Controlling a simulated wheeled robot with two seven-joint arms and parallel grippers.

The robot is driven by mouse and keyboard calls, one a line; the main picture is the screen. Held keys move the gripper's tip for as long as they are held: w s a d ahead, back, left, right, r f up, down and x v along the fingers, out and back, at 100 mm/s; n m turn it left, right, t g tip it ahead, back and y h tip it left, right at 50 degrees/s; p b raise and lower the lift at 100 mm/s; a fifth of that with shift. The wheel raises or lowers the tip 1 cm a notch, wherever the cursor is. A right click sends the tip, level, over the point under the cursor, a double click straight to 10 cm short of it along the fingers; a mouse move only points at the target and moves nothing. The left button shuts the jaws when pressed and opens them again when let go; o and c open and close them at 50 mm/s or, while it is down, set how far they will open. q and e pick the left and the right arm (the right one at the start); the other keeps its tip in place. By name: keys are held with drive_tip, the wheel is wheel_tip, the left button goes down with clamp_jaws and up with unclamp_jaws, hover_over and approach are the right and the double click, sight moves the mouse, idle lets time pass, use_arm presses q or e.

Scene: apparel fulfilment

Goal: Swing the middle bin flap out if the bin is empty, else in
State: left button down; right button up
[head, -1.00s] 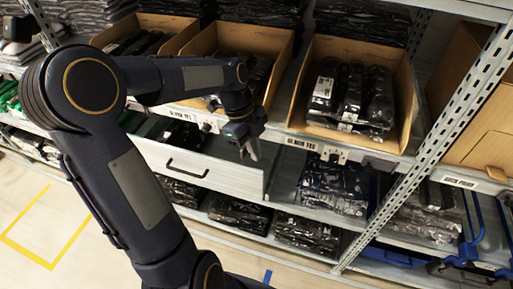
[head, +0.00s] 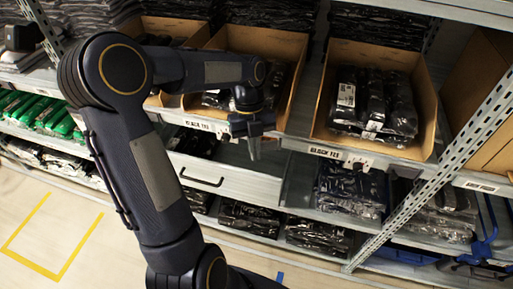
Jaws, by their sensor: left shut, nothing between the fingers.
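The middle bin (head: 288,42) is a brown cardboard bin on the shelf. Dark wrapped garments (head: 278,82) show inside it, partly hidden behind my left arm, so it is not empty. A white label (head: 200,125) shows along its front edge. I cannot make out the flap's position, because my wrist covers much of the bin's front. My left gripper (head: 254,150) is shut and empty, pointing down in front of the bin's right front part. Whether it touches anything is unclear. My right gripper is out of view.
The right bin (head: 425,100) holds dark wrapped packs, with a label and clip below its front edge. A grey drawer-like front with a black handle (head: 202,181) stands below the middle bin. A slanted perforated post (head: 440,170) rises at right. Green packs (head: 45,112) lie at left.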

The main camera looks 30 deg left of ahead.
use_arm(q)
drive_tip(key=shift+w+a, duration=0.25)
drive_tip(key=shift+a, duration=0.1)
drive_tip(key=shift+w+d, duration=0.1)
drive_tip(key=shift+d, duration=0.05)
drive_tip(key=shift+w+d, duration=0.45)
drive_tip(key=shift+d, duration=0.1)
